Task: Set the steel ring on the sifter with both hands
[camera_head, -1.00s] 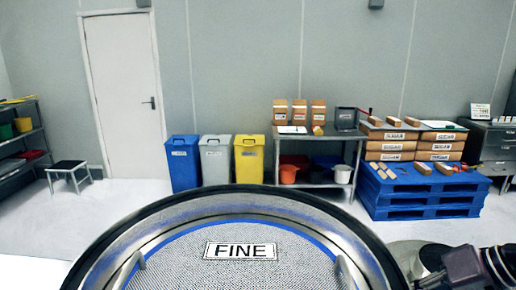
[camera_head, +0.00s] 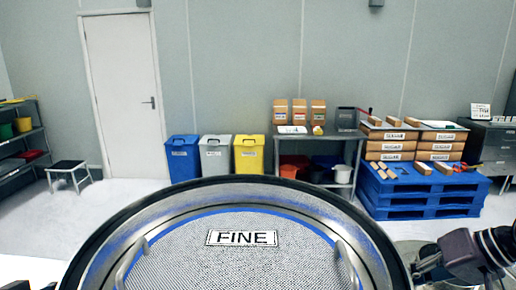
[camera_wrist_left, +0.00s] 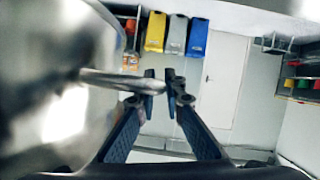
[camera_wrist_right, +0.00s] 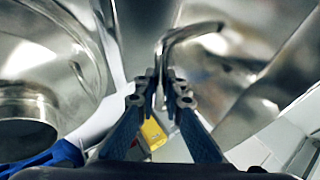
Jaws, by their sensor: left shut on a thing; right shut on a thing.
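The steel ring (camera_head: 125,230) fills the lower middle of the head view, with a dark outer rim, a blue inner band and a mesh (camera_head: 190,262) labelled FINE. Bent rod handles stand at its left (camera_head: 131,260) and right (camera_head: 350,262). In the left wrist view my left gripper (camera_wrist_left: 160,86) is shut on a thin steel handle (camera_wrist_left: 120,82). In the right wrist view my right gripper (camera_wrist_right: 167,84) is shut on a curved steel handle (camera_wrist_right: 190,32). The sifter cannot be told apart from the ring in the head view. A funnel-like steel bowl (camera_wrist_right: 25,60) shows left of the right gripper.
Blue, grey and yellow bins (camera_head: 215,155) stand along the back wall. A steel table (camera_head: 315,136) and a blue pallet (camera_head: 425,190) with boxes are to their right.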

